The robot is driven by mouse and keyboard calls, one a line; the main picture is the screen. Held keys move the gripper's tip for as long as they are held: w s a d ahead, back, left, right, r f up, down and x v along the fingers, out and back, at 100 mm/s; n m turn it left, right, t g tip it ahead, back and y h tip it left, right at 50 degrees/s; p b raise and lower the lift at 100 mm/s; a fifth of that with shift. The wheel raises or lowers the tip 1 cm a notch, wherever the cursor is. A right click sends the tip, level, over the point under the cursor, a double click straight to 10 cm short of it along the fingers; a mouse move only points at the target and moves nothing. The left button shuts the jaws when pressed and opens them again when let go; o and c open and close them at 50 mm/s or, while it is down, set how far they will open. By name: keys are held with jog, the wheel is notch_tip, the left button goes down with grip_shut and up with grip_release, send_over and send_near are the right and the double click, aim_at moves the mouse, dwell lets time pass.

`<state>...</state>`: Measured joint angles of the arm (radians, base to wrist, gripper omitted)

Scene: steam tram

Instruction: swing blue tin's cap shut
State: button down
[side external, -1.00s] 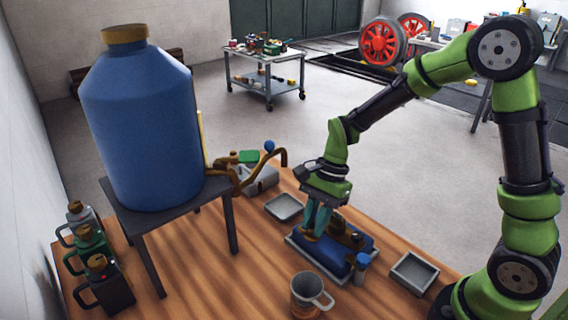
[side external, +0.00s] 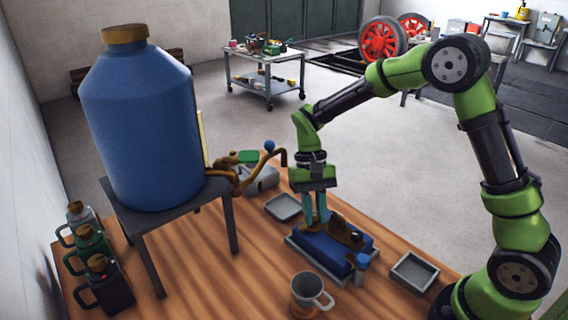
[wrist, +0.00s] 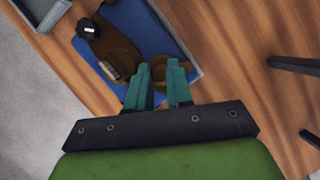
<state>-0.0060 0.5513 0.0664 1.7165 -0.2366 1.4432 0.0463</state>
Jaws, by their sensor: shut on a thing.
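A blue tin (side external: 326,248), low and box-shaped, lies in a grey tray (side external: 318,271) on the wooden bench; its blue face also shows in the wrist view (wrist: 146,30). A brown fitting (side external: 346,233) with a black knob (wrist: 88,29) sits on top. A round brass cap (wrist: 159,66) is at my fingertips. My gripper (side external: 315,222) points down at the tin's left end, its teal fingers (wrist: 161,76) shut on the cap with a gap between them. The fingers partly hide the cap, and I cannot tell how far it is swung.
A small blue-topped bottle (side external: 361,267) stands at the tray's right side. A large blue tank (side external: 145,130) stands on a dark stand at left.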

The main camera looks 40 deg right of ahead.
jog(key=n+h, duration=0.1)
jog(key=n, duration=0.1)
jog(key=w+n, duration=0.1)
jog(key=n, duration=0.2)
jog(key=shift+w+g+h, duration=0.2)
jog(key=shift+g+h, duration=0.1)
jog(key=shift+h, duration=0.1)
dwell(0.4)
jog(key=c, duration=1)
grip_release()
jog(key=shift+r, duration=0.1)
jog(key=s+r+v, duration=0.1)
jog(key=s+v, duration=0.1)
jog(key=v, duration=0.9)
jog(key=shift+r, duration=0.15)
